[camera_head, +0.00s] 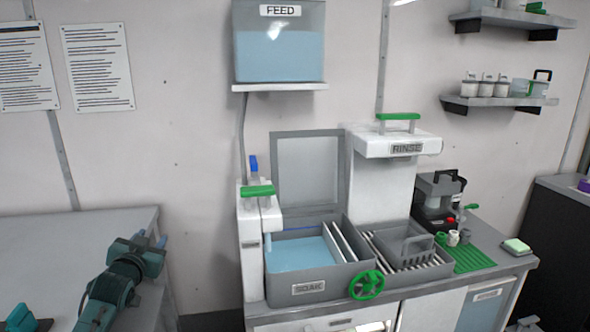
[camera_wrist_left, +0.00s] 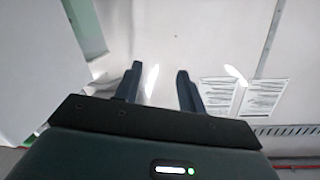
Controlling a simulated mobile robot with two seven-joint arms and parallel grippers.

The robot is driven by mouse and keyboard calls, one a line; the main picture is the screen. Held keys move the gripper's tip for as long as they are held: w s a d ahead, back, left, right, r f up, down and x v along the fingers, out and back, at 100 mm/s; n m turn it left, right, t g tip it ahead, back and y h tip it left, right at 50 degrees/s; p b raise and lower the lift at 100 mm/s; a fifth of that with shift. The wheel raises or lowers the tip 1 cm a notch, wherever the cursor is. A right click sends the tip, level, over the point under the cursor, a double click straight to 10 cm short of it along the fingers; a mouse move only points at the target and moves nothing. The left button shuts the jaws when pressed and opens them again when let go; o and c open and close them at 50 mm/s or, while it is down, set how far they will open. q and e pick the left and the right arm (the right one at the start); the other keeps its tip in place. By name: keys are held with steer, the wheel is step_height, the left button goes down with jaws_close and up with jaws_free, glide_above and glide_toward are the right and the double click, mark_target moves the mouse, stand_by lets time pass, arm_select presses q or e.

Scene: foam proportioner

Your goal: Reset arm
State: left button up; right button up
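My left arm comes in from the lower left in the head view. Its dark teal left gripper (camera_head: 151,238) is held in front of the grey bench at the left, apart from the soak and rinse station. The left wrist view shows the two dark fingers (camera_wrist_left: 158,84) spread apart with nothing between them. Beyond them is a pale wall with posted sheets (camera_wrist_left: 243,96). My right gripper does not show in either view.
The station has a soak basin (camera_head: 310,286) with blue liquid, a green handwheel (camera_head: 366,285) and a rinse unit (camera_head: 398,145). A feed tank (camera_head: 279,48) is on the wall above. A grey bench (camera_head: 60,226) stands at the left. Wall shelves (camera_head: 500,101) are at the right.

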arm_select(q)
steer(key=s+d+f+g+h, duration=0.1)
steer(key=s+d+f+g, duration=0.1)
steer(key=s+d+f, duration=0.45)
steer(key=s+d+f+m+g+h, duration=0.15)
steer(key=s+d+f, duration=0.25)
steer(key=s+f, duration=0.55)
steer(key=s+d+f+n+g+h, duration=0.1)
steer(key=s+d+f, duration=0.45)
steer(key=s, duration=0.45)
steer(key=s+d+f+g+h, duration=0.1)
steer(key=s+d, duration=0.3)
steer(key=s, duration=0.8)
steer(key=shift+s+f+g, duration=0.25)
steer(key=shift+f+g, duration=0.2)
steer(key=shift+f, duration=0.3)
